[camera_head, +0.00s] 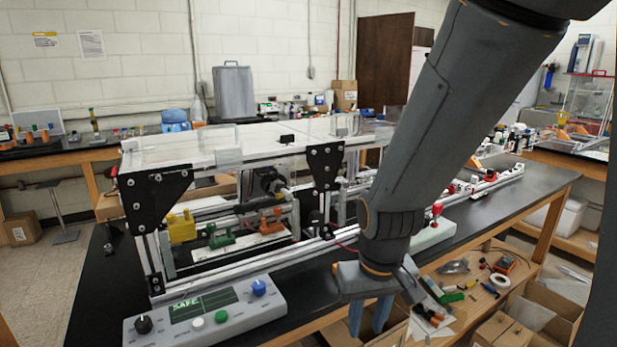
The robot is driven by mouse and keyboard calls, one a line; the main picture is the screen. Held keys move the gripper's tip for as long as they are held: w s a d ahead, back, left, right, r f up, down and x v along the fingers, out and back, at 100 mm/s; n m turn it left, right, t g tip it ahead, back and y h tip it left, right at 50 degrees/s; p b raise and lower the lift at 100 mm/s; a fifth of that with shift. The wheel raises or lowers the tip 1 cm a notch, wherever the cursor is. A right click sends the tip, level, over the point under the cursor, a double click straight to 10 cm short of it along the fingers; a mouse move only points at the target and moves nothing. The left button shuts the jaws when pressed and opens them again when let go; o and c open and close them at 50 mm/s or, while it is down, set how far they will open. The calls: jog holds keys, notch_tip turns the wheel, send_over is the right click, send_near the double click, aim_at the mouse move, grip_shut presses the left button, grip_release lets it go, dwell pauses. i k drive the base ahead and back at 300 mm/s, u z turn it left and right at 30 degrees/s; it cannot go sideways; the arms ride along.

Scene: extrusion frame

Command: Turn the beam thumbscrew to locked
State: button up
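The aluminium extrusion frame (158,262) stands on the black bench, with black corner plates and a clear top. Inside it are a yellow block (181,226), a green part (220,236), an orange part (271,222) and a black round-faced part (268,180). I cannot tell which part is the beam thumbscrew, or its setting. My gripper (370,316) points down at the front edge of the bench, right of the control box. Its two blue fingers are apart with nothing visible between them. It is clear of the frame's parts, and my arm hides the frame's right part.
A grey control box (208,318) at the front has a display reading SAFE, a black knob (143,324), a blue knob (259,288) and two buttons. A red knob (437,210) stands on a pale box at right. A lower wooden shelf holds tools and tape (500,281).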

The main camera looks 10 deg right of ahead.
aim_at(126, 145)
jog(key=z, duration=0.8)
jog(key=k, duration=1.1)
jog(key=u, duration=1.4)
jog(key=i, duration=0.4)
